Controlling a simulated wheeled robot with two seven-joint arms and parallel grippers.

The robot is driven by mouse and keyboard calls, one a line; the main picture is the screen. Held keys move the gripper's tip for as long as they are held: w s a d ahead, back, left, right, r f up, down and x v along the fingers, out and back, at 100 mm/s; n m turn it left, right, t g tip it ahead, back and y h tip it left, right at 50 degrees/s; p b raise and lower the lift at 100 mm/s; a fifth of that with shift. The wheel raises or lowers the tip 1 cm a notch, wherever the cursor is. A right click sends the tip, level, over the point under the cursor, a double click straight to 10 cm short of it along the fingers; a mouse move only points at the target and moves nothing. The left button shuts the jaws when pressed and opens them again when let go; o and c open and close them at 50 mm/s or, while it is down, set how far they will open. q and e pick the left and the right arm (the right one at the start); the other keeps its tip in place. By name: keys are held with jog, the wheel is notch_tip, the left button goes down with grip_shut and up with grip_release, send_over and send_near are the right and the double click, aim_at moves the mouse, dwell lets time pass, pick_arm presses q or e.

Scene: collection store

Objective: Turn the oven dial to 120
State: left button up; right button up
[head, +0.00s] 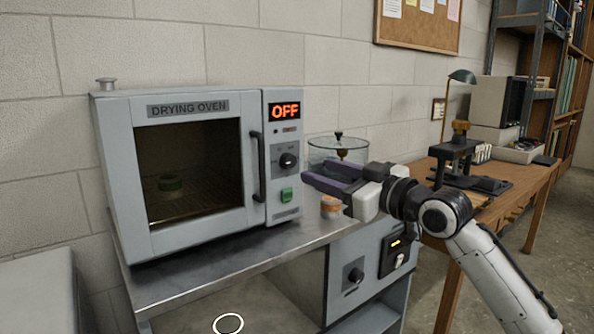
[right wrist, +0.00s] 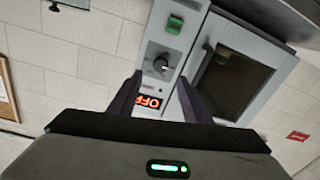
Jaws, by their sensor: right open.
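The drying oven (head: 190,165) stands on a metal-topped bench, its door shut and its display (head: 285,111) reading OFF in orange. The round black dial (head: 288,160) is on the panel right of the door handle, above a green switch (head: 287,195). My right gripper (head: 312,175) is open and empty, to the right of the panel and apart from the dial. In the right wrist view the dial (right wrist: 161,64) shows upside down, beyond and between the two dark fingers (right wrist: 158,95). My left gripper is not in view.
A glass jar (head: 338,150) and a small orange-banded container (head: 331,207) stand on the bench near my right gripper. The oven's door handle (head: 258,165) sticks out left of the dial. A wooden table (head: 520,185) is at the right.

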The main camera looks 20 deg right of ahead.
aim_at(292, 163)
jog(key=x, duration=0.9)
jog(key=shift+s, duration=0.1)
jog(key=shift+c, duration=0.4)
